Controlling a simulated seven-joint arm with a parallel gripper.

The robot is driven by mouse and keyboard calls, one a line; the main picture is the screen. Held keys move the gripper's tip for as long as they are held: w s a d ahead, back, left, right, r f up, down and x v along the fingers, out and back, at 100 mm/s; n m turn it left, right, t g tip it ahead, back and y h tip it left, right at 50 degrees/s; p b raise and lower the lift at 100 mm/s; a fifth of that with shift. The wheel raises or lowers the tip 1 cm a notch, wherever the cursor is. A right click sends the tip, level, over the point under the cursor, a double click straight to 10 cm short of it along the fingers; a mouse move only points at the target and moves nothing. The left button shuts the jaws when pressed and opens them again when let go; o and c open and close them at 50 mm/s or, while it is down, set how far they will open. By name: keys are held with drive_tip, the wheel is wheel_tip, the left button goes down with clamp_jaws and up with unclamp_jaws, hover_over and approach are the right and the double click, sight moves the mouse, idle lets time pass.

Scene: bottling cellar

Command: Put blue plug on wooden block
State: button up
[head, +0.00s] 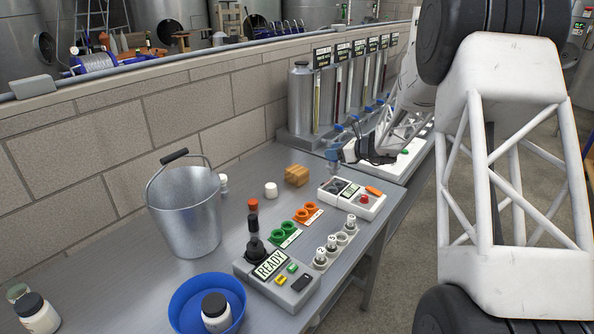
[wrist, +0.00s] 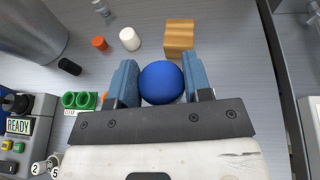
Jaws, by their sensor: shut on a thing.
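My gripper (wrist: 161,85) is shut on the blue plug (wrist: 161,83), whose rounded blue face shows between the two blue-grey fingers in the wrist view. In the head view my gripper (head: 335,158) hangs above the table near the white device, and I cannot clearly tell the plug from the fingers there. The wooden block (head: 297,175) stands on the table to the left of my gripper. In the wrist view the wooden block (wrist: 180,38) is ahead of the fingers, slightly right of the plug and apart from it. Its visible top looks bare.
A white cap (head: 271,189) stands left of the block. A white device with a red button (head: 364,199) lies in front of it. Green rings (head: 284,234), orange rings (head: 306,213), a READY box (head: 268,264), a metal bucket (head: 187,215) and a blue bowl (head: 185,308) stand nearer.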

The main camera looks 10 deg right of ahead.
drive_tip(key=s+a, duration=0.2)
drive_tip(key=a, duration=0.9)
drive_tip(key=shift+s+n+g+y, duration=0.3)
drive_tip(key=shift+a+r, duration=0.1)
drive_tip(key=w+f, duration=0.1)
drive_tip(key=w, duration=1.5)
drive_tip(key=shift+a+f, duration=0.2)
drive_tip(key=shift+f, duration=0.05)
drive_tip(key=shift+f, duration=1.75)
drive_tip(key=shift+f, duration=0.1)
drive_tip(key=o, duration=1)
